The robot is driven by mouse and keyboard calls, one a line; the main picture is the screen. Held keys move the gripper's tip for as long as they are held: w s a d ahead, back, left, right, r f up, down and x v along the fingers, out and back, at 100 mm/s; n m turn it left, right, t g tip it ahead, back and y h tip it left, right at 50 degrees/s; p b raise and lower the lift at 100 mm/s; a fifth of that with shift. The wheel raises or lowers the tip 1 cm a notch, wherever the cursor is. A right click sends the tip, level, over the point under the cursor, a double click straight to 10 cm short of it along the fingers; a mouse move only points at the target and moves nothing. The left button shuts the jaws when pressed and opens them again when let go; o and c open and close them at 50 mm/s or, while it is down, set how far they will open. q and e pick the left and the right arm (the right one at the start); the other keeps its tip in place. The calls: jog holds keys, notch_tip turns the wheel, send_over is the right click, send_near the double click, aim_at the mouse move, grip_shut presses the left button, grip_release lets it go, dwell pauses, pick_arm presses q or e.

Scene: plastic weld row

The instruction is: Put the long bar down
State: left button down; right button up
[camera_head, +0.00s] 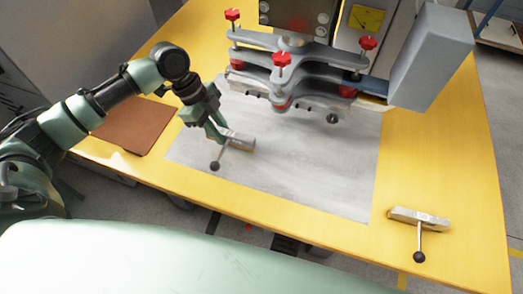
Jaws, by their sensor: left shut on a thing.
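My left gripper (220,132) comes in from the left and is shut on a grey metal bar (240,140), which I take to be the long bar. A thin rod with a dark ball end (214,166) sticks out from this bar toward the front. The bar is over the left part of the grey metal plate (310,185); I cannot tell whether it touches the plate. The gripper hides one end of the bar. My right gripper is not in view.
A similar metal bar (418,217) with a ball-ended rod lies on the yellow table (450,170) at the right. A machine head with red knobs (281,60) overhangs the plate's back. A brown board (125,125) lies at the left. The plate's front right is clear.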

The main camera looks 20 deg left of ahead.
pick_arm(q)
jog(key=d+p, duration=0.1)
jog(key=d, duration=1)
jog(key=shift+s+d, duration=0.15)
jog(key=shift+d, duration=0.05)
jog(key=shift+f+p, duration=0.3)
jog(key=shift+f, duration=1.45)
jog(key=c, duration=1.3)
grip_release()
jog(key=shift+a+f, duration=0.1)
jog(key=shift+o, duration=0.2)
jog(key=v, duration=1.2)
